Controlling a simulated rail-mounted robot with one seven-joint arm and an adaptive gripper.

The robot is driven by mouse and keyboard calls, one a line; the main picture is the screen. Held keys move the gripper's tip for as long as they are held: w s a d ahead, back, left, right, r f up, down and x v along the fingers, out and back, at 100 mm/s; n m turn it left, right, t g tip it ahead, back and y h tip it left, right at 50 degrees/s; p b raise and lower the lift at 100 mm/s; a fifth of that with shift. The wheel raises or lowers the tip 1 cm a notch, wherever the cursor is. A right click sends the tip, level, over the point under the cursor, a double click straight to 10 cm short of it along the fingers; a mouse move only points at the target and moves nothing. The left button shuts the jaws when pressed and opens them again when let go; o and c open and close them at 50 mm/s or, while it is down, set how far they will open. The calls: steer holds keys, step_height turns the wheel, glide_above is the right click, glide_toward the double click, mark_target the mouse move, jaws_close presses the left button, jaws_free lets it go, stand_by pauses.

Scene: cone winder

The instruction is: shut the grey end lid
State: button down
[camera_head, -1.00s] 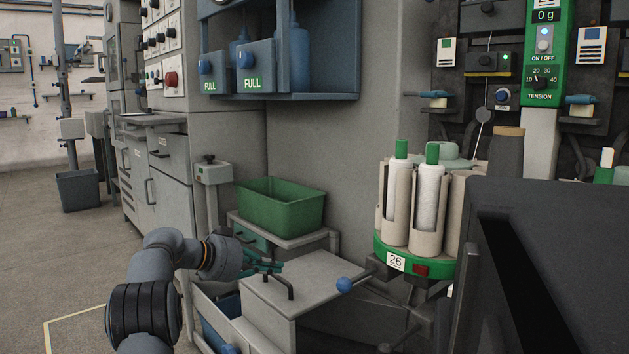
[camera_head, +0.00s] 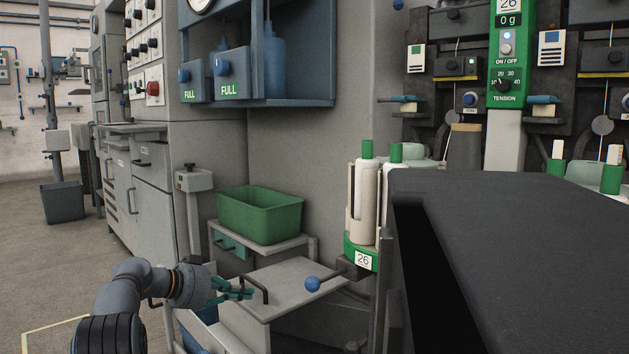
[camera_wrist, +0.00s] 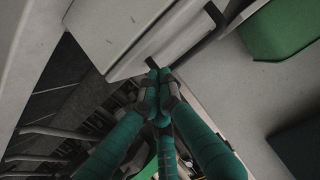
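The grey end lid (camera_head: 305,274) is a flat grey panel low in the middle of the head view, with a dark bar handle (camera_head: 265,289) near its left end. I cannot tell how far it stands open. My gripper (camera_head: 250,293) has teal fingers and is right at the handle. In the wrist view its fingertips (camera_wrist: 160,76) come together beside a dark bar (camera_wrist: 205,38), which looks like the handle. Nothing clearly shows between the tips, and I cannot tell whether they touch the bar.
A green bin (camera_head: 258,222) stands on a grey shelf behind the lid. A carousel (camera_head: 361,257) with white bobbins stands farther right. A large dark panel (camera_head: 510,230) fills the right foreground.

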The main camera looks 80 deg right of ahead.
step_height(320, 180, up, 4)
steer(key=p, duration=0.4)
steer(key=w+a+f, duration=0.3)
steer(key=w+a, duration=0.2)
steer(key=a, duration=0.2)
steer(key=shift+w+a+f+p, duration=0.15)
steer(key=shift+w+a+p, duration=0.1)
steer(key=shift+w+p, duration=0.1)
steer(key=s+d+b, duration=0.4)
steer(key=s+d, duration=0.1)
steer(key=d, duration=0.2)
steer(key=shift+s+d, duration=0.3)
steer(key=shift+s, duration=0.1)
